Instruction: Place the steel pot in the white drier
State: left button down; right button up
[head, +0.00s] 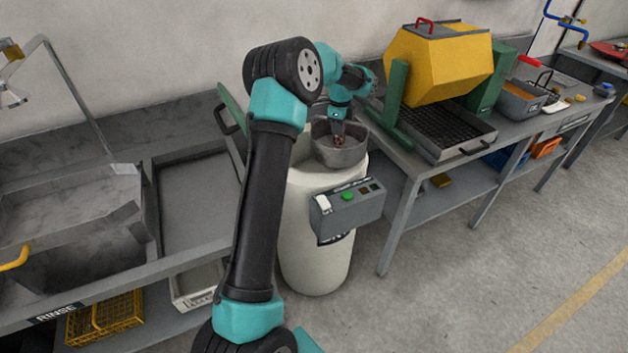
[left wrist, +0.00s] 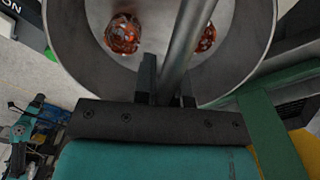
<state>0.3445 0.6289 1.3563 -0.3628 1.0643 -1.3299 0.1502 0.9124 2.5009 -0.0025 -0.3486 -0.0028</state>
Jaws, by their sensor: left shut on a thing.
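The steel pot (head: 341,155) is a grey round vessel at the top of the white drier (head: 312,245), in the middle of the head view. Much of its wall shows above the drier's top; I cannot tell whether it rests there or hangs. In the left wrist view the pot (left wrist: 85,60) holds reddish copper coils (left wrist: 122,34), and a straight grey bar handle (left wrist: 188,38) crosses its mouth. My left gripper (head: 338,136) is shut on this handle, its dark fingers (left wrist: 165,92) either side of the bar. My right gripper is not in view.
A grey control box (head: 347,210) with a green button is on the drier's front. A green lid (head: 229,108) stands left of it. Sinks (head: 75,215) are at the left. A bench with a yellow tumbler (head: 440,65) is at the right. The floor at right is clear.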

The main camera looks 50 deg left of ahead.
pick_arm(q)
jog(key=m, duration=0.1)
send_over(315, 138)
jog(key=d, duration=0.2)
jog(key=shift+d+f, duration=0.2)
jog(key=shift+f, duration=0.55)
jog(key=f+m, duration=0.1)
jog(key=m, duration=0.1)
jog(key=f+m, duration=0.1)
jog(key=m, duration=0.1)
jog(key=shift+s+a+f, duration=0.3)
jog(key=shift+f, duration=0.05)
jog(key=m, duration=0.1)
jog(key=f+m, duration=0.2)
jog(key=shift+s+a+f+m, duration=0.2)
jog(key=shift+s+a+m, duration=0.1)
notch_tip(315, 138, down, 6)
jog(key=shift+f, duration=0.15)
jog(key=shift+f, duration=1.85)
jog(key=shift+f, duration=0.1)
